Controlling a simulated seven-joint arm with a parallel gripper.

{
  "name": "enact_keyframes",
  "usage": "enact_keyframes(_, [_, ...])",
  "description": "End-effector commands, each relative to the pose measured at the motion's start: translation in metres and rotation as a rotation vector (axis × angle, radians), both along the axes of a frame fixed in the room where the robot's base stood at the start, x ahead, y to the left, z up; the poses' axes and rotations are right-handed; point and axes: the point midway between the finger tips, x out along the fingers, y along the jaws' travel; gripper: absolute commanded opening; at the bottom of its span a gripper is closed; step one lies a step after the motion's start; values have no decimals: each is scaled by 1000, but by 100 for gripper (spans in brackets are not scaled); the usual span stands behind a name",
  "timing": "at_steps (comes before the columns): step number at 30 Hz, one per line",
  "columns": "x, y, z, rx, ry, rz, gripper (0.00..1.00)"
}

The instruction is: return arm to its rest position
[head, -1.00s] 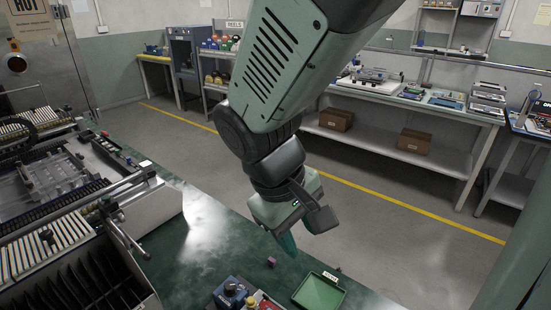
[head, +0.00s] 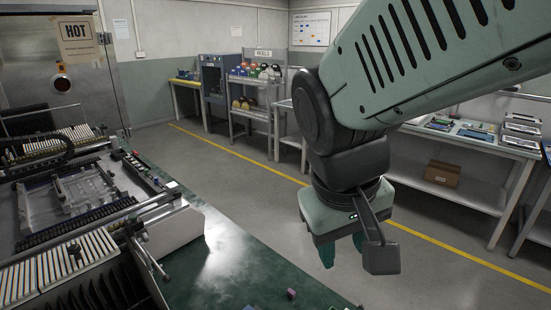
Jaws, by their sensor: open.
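My arm reaches in from the upper right of the head view. My gripper (head: 343,252) hangs at its end with the fingers pointing down. The two green fingers are apart, and nothing shows between them. In the picture it stands right of the green table top (head: 218,262), in front of the grey floor. A small purple cube (head: 291,294) lies on the table near the bottom edge, left of and below the gripper and apart from it.
A machine with rails (head: 70,190) fills the left side. A bench with shelves (head: 460,195) stands at the back right, and a reel rack (head: 252,100) at the back middle. Open floor (head: 235,175) lies between. The table's front part is cut off below.

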Motion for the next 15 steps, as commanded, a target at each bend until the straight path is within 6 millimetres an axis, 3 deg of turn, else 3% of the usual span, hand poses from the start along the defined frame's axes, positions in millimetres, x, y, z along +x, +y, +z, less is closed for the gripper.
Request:
enact_keyframes(9, [-34,-7,50,174,-225,-125,44])
enact_keyframes(15, [-46,-8,62,243,-291,-154,44])
